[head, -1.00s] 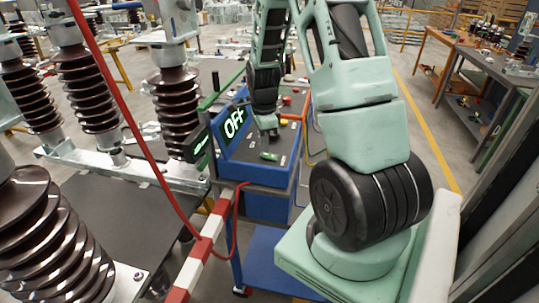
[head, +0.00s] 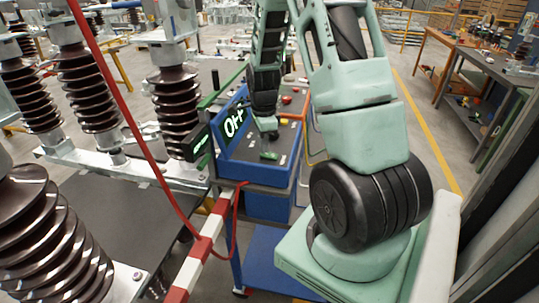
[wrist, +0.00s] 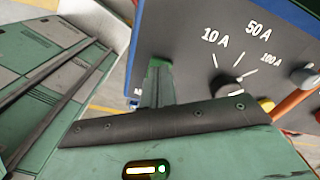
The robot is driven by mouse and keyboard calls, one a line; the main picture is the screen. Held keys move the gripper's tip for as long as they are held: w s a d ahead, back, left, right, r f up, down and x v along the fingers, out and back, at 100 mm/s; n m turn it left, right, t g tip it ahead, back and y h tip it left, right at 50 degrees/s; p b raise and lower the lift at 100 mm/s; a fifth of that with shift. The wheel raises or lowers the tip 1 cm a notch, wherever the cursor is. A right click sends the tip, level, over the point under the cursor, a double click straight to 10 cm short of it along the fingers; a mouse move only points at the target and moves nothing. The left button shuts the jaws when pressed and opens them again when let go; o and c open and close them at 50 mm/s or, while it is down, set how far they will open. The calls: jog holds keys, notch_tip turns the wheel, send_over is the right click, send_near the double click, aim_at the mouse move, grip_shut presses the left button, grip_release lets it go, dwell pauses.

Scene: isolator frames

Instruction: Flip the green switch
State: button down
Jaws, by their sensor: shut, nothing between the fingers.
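The green switch (head: 269,156) is a small dark green piece on the grey top panel of the blue control box (head: 258,174), near its front edge in the head view. My gripper (head: 272,134) points down over the panel, just behind the switch in the picture. Whether it touches the switch cannot be told. In the wrist view my gripper's narrow green fingers (wrist: 158,72) are together and empty, against the dark panel. I cannot tell the switch apart from them there.
A yellow knob (wrist: 266,104) sits beside amp markings in the wrist view. Red buttons (head: 286,99) are farther back. A red cable (head: 140,140) and brown insulators (head: 176,105) stand left.

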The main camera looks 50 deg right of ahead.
jog(key=shift+f+b, duration=0.3)
jog(key=shift+f, duration=0.2)
jog(key=shift+r+p, duration=3.05)
jog(key=shift+r, duration=0.55)
jog(key=shift+f, duration=0.1)
